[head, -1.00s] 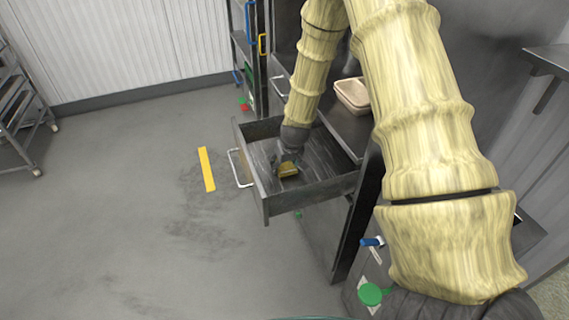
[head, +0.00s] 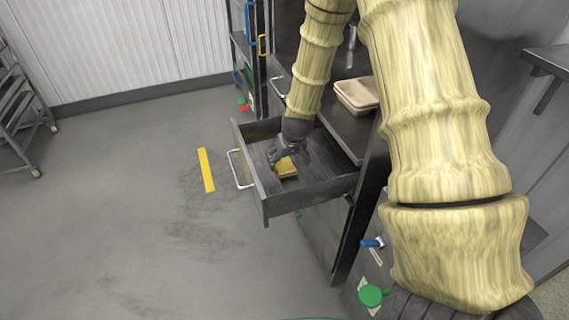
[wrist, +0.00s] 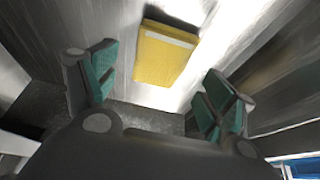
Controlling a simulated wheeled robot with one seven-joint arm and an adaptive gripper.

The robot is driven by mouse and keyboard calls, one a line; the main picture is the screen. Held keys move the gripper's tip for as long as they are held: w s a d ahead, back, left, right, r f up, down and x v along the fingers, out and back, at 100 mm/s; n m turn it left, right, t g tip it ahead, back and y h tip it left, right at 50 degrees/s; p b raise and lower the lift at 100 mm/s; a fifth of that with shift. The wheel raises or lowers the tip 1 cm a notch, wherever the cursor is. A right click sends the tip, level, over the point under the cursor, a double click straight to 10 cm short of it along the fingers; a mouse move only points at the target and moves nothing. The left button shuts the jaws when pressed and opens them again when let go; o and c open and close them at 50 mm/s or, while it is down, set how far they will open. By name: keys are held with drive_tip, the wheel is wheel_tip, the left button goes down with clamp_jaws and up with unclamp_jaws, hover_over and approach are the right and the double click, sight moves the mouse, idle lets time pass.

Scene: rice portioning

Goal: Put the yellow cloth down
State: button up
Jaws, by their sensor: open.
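The yellow cloth (head: 286,167) is a small folded block lying in the open metal drawer (head: 312,192). In the wrist view the cloth (wrist: 164,55) lies on the bare drawer floor, ahead of and between my fingers. My gripper (head: 282,152) is over the drawer, next to the cloth and partly in front of it. In the wrist view my gripper (wrist: 160,90) has its two green-padded fingers wide apart, with nothing between them and a gap to the cloth.
A beige container (head: 357,95) stands on the counter above the drawer. The drawer's handle (head: 238,168) sticks out to the left. A yellow stripe (head: 206,170) marks the open floor. A wheeled rack (head: 18,110) stands at the far left.

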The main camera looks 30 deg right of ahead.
drive_tip(key=v, duration=0.8)
drive_tip(key=shift+b, duration=0.3)
